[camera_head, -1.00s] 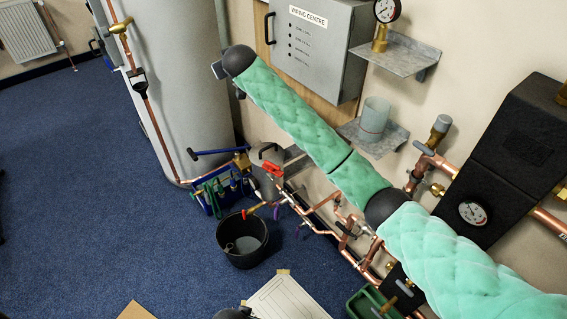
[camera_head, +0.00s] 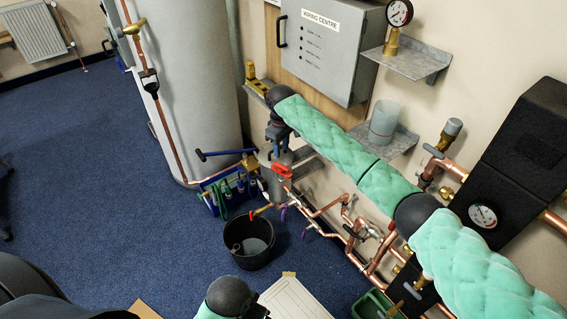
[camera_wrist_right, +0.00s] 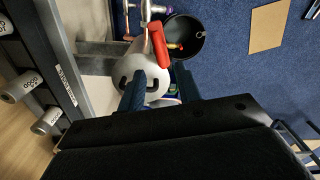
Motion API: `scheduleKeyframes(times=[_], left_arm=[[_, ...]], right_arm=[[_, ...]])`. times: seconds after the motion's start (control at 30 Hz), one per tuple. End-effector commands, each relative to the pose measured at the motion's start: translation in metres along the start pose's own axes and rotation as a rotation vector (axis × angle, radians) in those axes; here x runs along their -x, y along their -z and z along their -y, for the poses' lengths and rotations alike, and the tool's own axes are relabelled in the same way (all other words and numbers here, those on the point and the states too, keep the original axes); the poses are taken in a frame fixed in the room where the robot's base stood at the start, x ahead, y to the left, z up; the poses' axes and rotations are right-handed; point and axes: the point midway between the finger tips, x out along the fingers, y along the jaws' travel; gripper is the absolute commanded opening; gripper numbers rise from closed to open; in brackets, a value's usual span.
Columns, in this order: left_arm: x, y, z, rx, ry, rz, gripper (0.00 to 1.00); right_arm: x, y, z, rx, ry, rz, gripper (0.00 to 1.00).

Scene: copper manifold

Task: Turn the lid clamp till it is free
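A pale grey domed vessel (camera_wrist_right: 145,72) stands below my right gripper in the wrist view, with dark marks on its top. I cannot make out a lid clamp for certain. My right gripper (camera_wrist_right: 160,92) is open, with its two dark blue fingers apart above the vessel and nothing visibly between them but its surface. In the head view the right gripper (camera_head: 282,143) points down beside the wall. My left gripper (camera_head: 257,308) is at the bottom edge, its fingers unclear.
A red lever (camera_wrist_right: 158,45) sits close to the vessel and fingers. A black bucket (camera_head: 250,247) and a blue tool holder (camera_head: 228,190) stand on the carpet. Copper pipes (camera_head: 330,215) run along the wall. A wall bracket shelf (camera_head: 385,146) carries a translucent cup (camera_head: 383,118).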

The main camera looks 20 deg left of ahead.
Motion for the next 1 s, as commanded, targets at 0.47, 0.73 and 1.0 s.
scheduleKeyframes(times=[0.47,0.73,1.0], left_arm=[[-0.028,0.004,0.005,0.003,0.010,0.012,0.85],[-0.049,0.006,0.007,0.002,0.012,0.012,0.85],[-0.051,0.007,0.007,0.002,0.012,0.010,0.85]], right_arm=[[-0.051,0.001,0.000,0.013,-0.002,-0.002,0.34],[-0.075,0.001,-0.001,0.013,-0.002,-0.003,0.34],[-0.078,0.001,-0.001,0.013,-0.003,-0.004,0.34]])
